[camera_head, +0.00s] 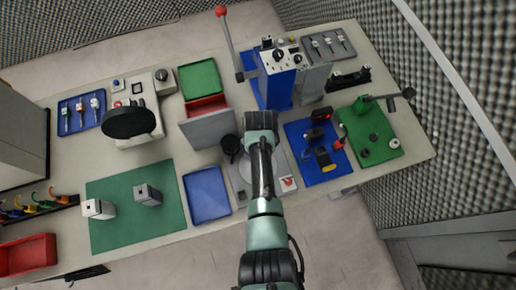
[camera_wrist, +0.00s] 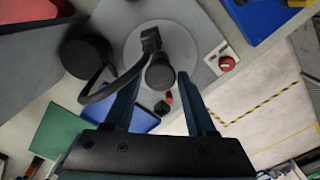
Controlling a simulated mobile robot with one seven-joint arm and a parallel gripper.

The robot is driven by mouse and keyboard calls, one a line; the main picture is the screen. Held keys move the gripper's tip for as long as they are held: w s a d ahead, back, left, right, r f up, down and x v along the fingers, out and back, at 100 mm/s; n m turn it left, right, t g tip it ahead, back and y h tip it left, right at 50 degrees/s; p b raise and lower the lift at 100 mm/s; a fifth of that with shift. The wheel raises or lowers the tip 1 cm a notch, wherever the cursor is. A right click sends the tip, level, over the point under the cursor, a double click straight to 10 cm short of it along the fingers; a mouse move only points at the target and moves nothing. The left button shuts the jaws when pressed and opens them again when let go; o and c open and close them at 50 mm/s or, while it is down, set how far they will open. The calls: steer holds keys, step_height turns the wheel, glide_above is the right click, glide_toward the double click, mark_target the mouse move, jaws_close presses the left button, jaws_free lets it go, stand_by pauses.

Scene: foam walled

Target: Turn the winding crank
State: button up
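The crank (camera_head: 393,98) stands at the far right of the table in the head view, with a grey arm and a dark handle on a green base plate (camera_head: 371,131). The wrist view does not clearly show it. My gripper (camera_wrist: 160,80) is over a grey unit with a round disc (camera_wrist: 186,48), well left of the crank. Its two blue fingers are apart. A round black knob (camera_wrist: 160,74) shows between the fingertips, with a gap on each side. The arm hides the gripper in the head view.
A black cylinder (camera_wrist: 86,57) and a curved black cable (camera_wrist: 108,88) are left of the fingers. A red knob (camera_wrist: 226,63) is to the right. A tall blue press (camera_head: 272,88) stands behind.

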steer(key=shift+o, duration=1.3)
step_height(320, 180, up, 13)
steer(key=b, duration=0.1)
steer(key=shift+b, duration=0.35)
